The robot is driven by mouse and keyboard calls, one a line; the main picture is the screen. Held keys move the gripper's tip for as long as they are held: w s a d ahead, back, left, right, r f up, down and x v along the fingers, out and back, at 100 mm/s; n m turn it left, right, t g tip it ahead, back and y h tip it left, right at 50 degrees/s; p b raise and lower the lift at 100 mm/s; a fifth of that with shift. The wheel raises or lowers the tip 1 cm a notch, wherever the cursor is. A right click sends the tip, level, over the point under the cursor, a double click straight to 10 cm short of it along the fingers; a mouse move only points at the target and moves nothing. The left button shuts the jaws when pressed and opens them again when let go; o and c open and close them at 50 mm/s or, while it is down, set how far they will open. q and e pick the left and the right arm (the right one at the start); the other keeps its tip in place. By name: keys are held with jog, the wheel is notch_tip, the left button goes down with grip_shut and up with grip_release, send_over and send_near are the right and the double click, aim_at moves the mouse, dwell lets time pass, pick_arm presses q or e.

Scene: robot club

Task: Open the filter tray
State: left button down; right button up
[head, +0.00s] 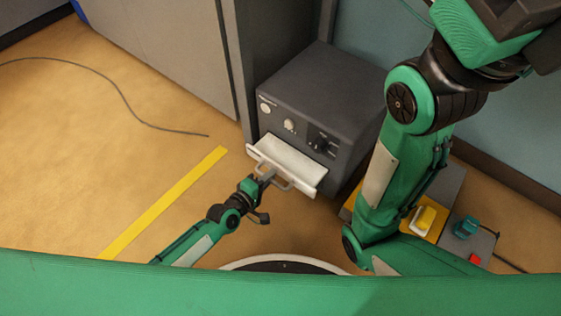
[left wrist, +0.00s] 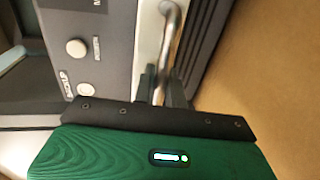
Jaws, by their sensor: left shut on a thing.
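The filter tray (head: 292,160) is a white drawer low on the front of a dark grey machine (head: 325,95). It sticks out from the machine, with its pale upper face showing. A metal bar handle (head: 284,184) is on its front. My left gripper (head: 265,176) is at the left part of this handle. In the left wrist view the handle (left wrist: 172,30) runs down between the fingers of my left gripper (left wrist: 161,85), which is shut on it. The white tray front (left wrist: 147,35) shows beside the handle. My right gripper is out of sight.
The machine carries a pale knob (head: 290,125) and a dark switch. A grey cabinet (head: 170,50) stands at its left. A yellow floor stripe (head: 165,202) and a thin cable (head: 120,92) lie on open floor at left. A yellow item (head: 425,218) and a teal item (head: 466,227) are at right.

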pick_arm(q)
jog(key=f+p+v, duration=0.1)
jog(key=f+v, duration=0.1)
jog(key=v, duration=0.9)
jog(key=shift+s+f, duration=0.2)
jog(key=shift+s, duration=0.05)
jog(key=shift+a, duration=0.15)
jog(key=c, duration=1.5)
grip_release()
jog(key=shift+c, duration=0.2)
